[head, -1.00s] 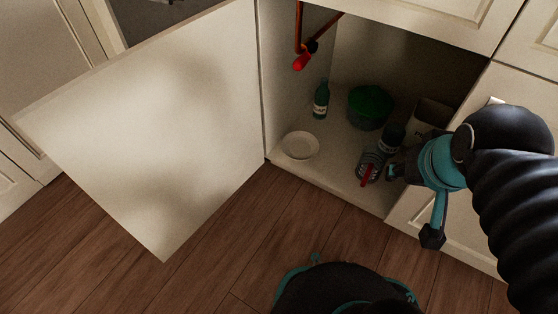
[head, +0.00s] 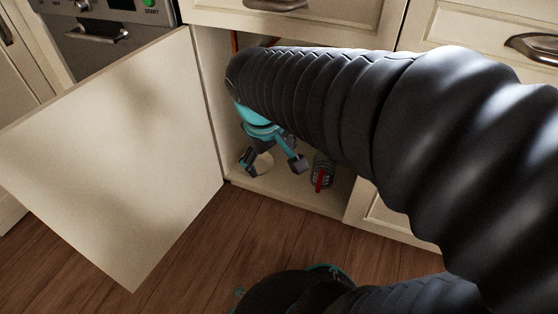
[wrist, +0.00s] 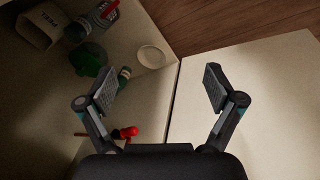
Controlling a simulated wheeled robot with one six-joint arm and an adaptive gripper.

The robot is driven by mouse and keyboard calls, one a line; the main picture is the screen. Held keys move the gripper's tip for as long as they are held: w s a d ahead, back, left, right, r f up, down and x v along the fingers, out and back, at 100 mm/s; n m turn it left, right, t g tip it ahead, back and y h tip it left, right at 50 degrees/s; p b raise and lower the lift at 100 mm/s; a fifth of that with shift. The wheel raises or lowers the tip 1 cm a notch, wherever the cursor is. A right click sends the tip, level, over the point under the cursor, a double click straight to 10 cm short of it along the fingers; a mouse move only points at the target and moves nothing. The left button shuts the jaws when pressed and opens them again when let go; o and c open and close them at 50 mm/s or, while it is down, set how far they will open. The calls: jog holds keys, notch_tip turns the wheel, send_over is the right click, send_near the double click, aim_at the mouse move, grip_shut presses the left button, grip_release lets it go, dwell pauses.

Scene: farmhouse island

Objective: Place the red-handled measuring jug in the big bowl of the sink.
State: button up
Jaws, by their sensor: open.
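The measuring jug (head: 321,172), clear with a red handle, stands on the cabinet floor near its front edge in the head view. In the wrist view the jug (wrist: 104,14) is at the top, its red handle pointing up. My gripper (head: 275,164) is inside the open cabinet, left of the jug and apart from it, over a white dish. In the wrist view my gripper (wrist: 160,88) has its fingers wide apart with nothing between them. My arm hides much of the cabinet inside in the head view. The sink is not in view.
The open cabinet door (head: 110,160) stands to the left. A white dish (wrist: 151,57), a green-capped bottle (wrist: 124,74), a green-lidded container (wrist: 86,60) and a labelled box (wrist: 38,28) are in the cabinet. A red valve (wrist: 129,132) is close to my left finger.

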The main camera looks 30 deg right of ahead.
jog(key=w+d+f+n+g+h+p, duration=0.1)
jog(key=w+d+f+n+g+h, duration=0.2)
jog(key=w+d+f, duration=0.35)
jog(key=w+d+f+n+g+h+p, duration=0.1)
jog(key=w+d+f+n+g+h, duration=0.2)
jog(key=w+f, duration=0.5)
jog(key=n+h+p, duration=0.2)
jog(key=n+h, duration=0.4)
jog(key=n, duration=0.1)
send_near(314, 168)
jog(key=x, duration=0.8)
jog(key=b+x, duration=0.1)
jog(key=x, duration=0.4)
jog(key=shift+w+f, duration=0.25)
jog(key=shift+f, duration=0.1)
jog(key=c, duration=1)
jog(key=shift+c, duration=0.2)
